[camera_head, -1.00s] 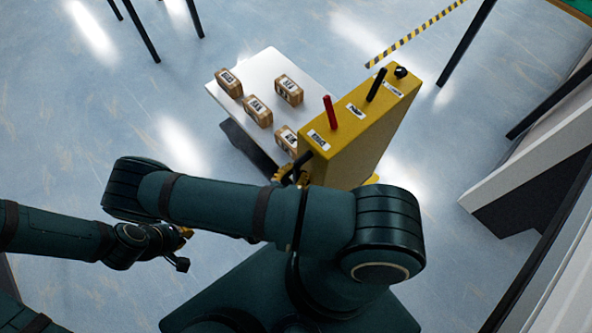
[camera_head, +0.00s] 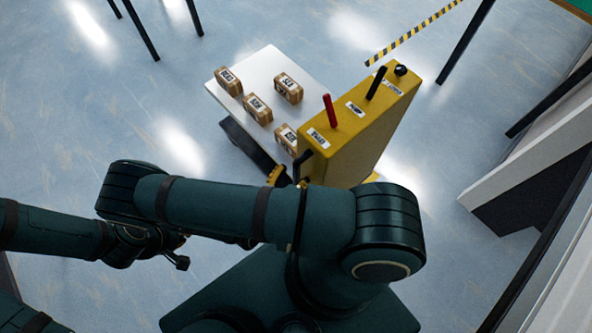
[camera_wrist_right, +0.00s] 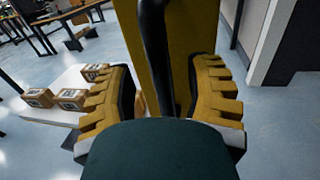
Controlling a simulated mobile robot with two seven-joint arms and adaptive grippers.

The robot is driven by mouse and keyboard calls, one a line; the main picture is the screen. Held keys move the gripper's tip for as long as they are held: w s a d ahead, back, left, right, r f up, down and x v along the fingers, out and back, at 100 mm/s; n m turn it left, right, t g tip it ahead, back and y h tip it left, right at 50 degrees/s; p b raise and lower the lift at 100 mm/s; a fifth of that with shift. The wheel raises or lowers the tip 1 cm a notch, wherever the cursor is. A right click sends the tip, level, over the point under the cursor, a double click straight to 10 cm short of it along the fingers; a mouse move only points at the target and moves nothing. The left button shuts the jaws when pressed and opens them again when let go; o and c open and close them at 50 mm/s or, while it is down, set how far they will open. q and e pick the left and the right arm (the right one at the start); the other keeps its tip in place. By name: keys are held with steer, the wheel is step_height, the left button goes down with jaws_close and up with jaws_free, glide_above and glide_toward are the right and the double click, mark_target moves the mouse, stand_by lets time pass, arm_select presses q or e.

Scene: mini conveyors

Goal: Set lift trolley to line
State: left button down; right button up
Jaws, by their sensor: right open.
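The lift trolley has a yellow column (camera_head: 350,145) and a white platform (camera_head: 262,62) carrying several small labelled boxes. A red lever (camera_head: 330,110), a black lever (camera_head: 377,82) and a black knob stand on the column's top. A black handle (camera_head: 299,163) sticks out of its near side. My right gripper (camera_head: 280,177) is at this handle, partly hidden by my arm. In the right wrist view my right gripper (camera_wrist_right: 160,100) is open, its yellow fingers either side of the black handle (camera_wrist_right: 155,50), with gaps visible. My left arm enters from the left; its gripper is hidden.
A yellow-and-black striped line (camera_head: 415,32) lies on the floor beyond the trolley. Dark table legs stand at the top left and top right. A white-topped unit (camera_head: 540,150) stands at the right. Floor left of the trolley is clear.

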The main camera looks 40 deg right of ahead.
steer(key=v, duration=0.5)
steer(key=shift+a, duration=0.1)
stand_by(0.4)
steer(key=s+a+f+m+g+y, duration=0.3)
steer(key=s+a+m+g+y, duration=0.3)
steer(key=s+m+g+y, duration=0.6)
steer(key=w+a+r+m+t+y, duration=0.2)
steer(key=w+a+m+t+y, duration=0.1)
steer(key=w+a+m+y, duration=0.35)
steer(key=w+d+r+m+t+y, duration=0.2)
steer(key=w+d+r+m+t, duration=0.1)
steer(key=w, duration=0.7)
steer(key=d+m+t, duration=0.1)
steer(key=d+t, duration=0.1)
steer(key=shift+d+r+t+y, duration=0.3)
steer(key=shift+d+y, duration=0.05)
steer(key=shift+d, duration=0.05)
